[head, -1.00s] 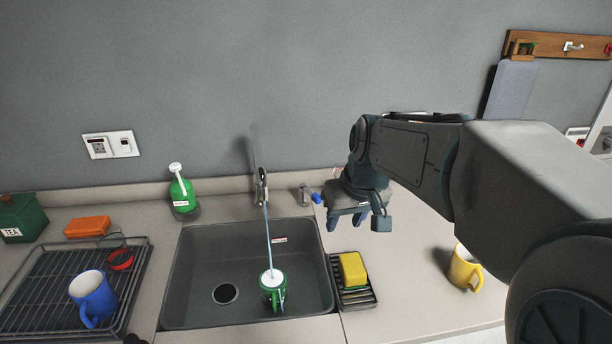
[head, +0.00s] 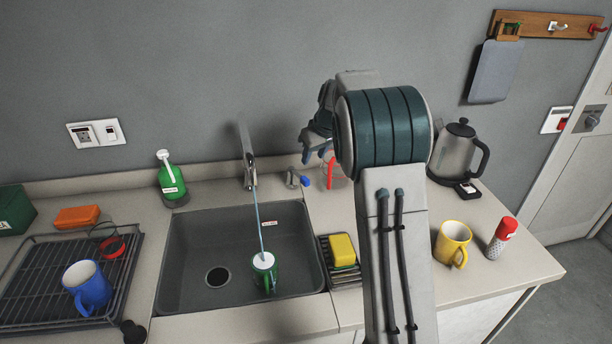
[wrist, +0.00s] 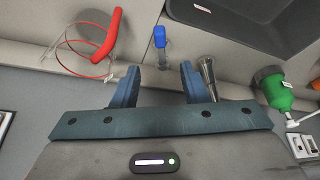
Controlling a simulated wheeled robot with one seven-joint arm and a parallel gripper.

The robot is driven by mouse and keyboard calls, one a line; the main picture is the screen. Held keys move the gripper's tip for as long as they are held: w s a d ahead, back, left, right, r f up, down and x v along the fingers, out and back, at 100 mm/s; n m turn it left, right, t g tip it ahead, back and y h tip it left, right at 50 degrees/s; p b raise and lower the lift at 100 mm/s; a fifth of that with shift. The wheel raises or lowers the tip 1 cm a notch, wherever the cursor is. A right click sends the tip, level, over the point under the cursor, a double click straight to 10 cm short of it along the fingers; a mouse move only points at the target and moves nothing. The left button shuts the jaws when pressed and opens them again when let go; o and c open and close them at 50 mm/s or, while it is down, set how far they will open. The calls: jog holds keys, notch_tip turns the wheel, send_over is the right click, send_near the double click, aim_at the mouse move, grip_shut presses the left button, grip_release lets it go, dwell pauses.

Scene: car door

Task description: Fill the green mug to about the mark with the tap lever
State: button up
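The green mug (head: 265,276) stands upright in the sink (head: 180,262), right of the drain. A thin stream of water (head: 258,222) falls from the tap (head: 249,172) into it. The mug's mark cannot be made out, and its inside shows only as white. The tap lever (head: 293,179), with a blue tip, is right of the tap; in the wrist view its blue tip (wrist: 159,37) lies ahead of my fingers, between their lines. My gripper (head: 314,152) is open and empty, above and just right of the lever; both fingers also show in the wrist view (wrist: 158,80).
A clear jug with a red handle (wrist: 108,35) stands close beside the lever. A green soap bottle (head: 172,180) is left of the tap. A yellow sponge (head: 342,250), yellow mug (head: 452,244) and kettle (head: 457,150) are to the right. A blue mug (head: 88,287) is on the rack.

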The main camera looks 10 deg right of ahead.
aim_at(305, 178)
jog(key=p+x, duration=0.2)
jog(key=x, duration=0.9)
jog(key=shift+w+f, duration=0.1)
jog(key=shift+f, duration=0.15)
grip_shut()
